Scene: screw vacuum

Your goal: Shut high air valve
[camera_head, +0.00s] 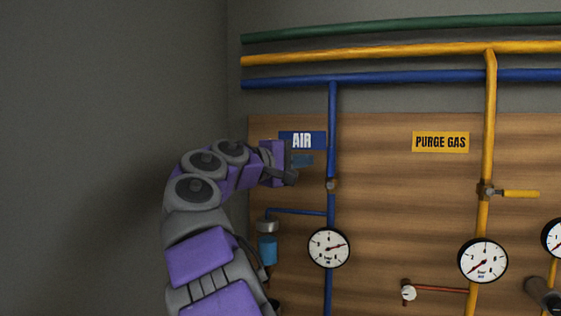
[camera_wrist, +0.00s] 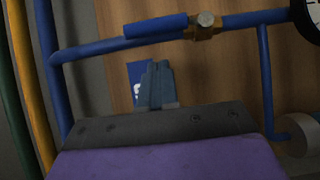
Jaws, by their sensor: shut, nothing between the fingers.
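The high air valve (camera_head: 331,184) sits on the vertical blue pipe below the blue AIR sign (camera_head: 302,140). In the wrist view its brass body (camera_wrist: 205,27) shows at the top, with the blue handle (camera_wrist: 155,26) lying along the pipe, toward the overhead pipes. In the head view the handle blends with the pipe. My gripper (camera_head: 303,160) is left of the pipe, just below the AIR sign. Its fingers (camera_wrist: 155,85) are shut and empty, and a gap separates them from the handle in the wrist view.
A round gauge (camera_head: 328,248) is below the valve, and a blue side pipe (camera_head: 295,211) branches left. Green, yellow and blue pipes (camera_head: 400,78) run overhead. To the right is the purge gas valve with a horizontal yellow handle (camera_head: 520,194). The board between the two vertical pipes is mostly clear.

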